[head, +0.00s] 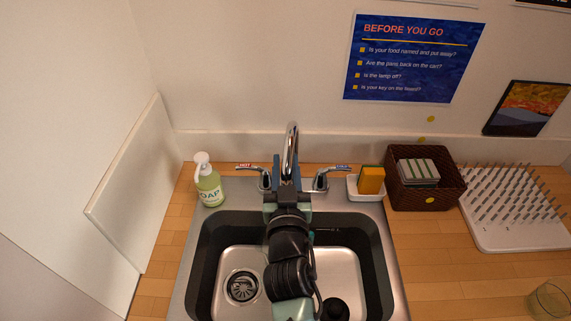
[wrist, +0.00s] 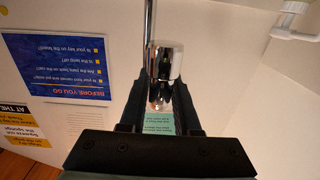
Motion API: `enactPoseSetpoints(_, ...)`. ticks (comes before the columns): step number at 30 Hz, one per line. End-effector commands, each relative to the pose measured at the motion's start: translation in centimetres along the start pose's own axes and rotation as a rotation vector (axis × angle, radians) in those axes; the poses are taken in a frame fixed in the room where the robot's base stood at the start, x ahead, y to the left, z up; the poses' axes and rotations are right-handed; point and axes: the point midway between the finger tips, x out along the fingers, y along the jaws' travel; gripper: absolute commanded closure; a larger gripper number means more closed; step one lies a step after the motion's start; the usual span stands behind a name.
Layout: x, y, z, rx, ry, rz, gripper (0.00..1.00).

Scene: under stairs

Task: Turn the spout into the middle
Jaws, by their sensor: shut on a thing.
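The chrome spout (head: 291,145) rises between the hot and cold tap handles at the back of the sink (head: 205,255). Its arch points toward me, roughly over the middle of the basin. My gripper (head: 289,178) reaches over the basin to the spout. In the wrist view the fingers of my gripper (wrist: 163,100) are shut on the lower end of the shiny spout (wrist: 163,62), one finger on each side. In the head view my gripper and arm hide the spout's tip and the tap's base.
A soap bottle (head: 209,185) stands left of the taps. A sponge (head: 370,179) in a white dish, a brown basket (head: 428,198) and a white drying rack (head: 515,235) stand to the right. A glass (head: 549,301) is at lower right. A leaning board (head: 130,190) is at left.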

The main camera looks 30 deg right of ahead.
Motion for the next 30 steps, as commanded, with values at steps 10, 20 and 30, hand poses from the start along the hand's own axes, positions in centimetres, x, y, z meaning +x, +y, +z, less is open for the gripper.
enactPoseSetpoints(10, -0.05, -0.02, 0.06, 0.0, -0.001, -0.001, 1.0)
enactPoseSetpoints(20, -0.05, -0.03, 0.07, -0.001, -0.001, -0.001, 1.0)
enactPoseSetpoints(30, -0.05, -0.04, 0.08, -0.001, -0.002, -0.001, 0.58)
